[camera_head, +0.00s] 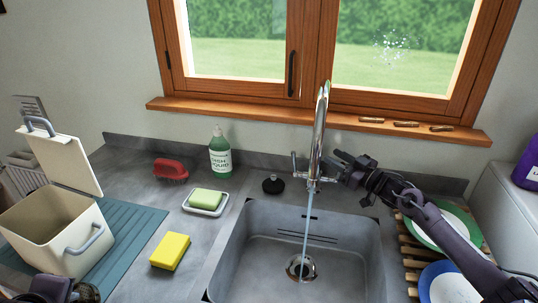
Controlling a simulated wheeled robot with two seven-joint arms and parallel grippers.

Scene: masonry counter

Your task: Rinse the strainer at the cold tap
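The chrome tap (321,125) stands behind the grey sink (260,235). A thin stream of water runs from its spout into the basin near the drain (300,267). My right gripper (340,168) is at the right side of the tap, its dark fingers apart close to the tap body. It hides any handle on that side; a handle (294,160) shows on the left. My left gripper (52,290) is cut off at the bottom left corner. A dark round thing (88,292) shows beside it, possibly the strainer, but too little shows to tell.
A cream bin (45,225) with its lid up stands on a blue-green mat (135,235).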

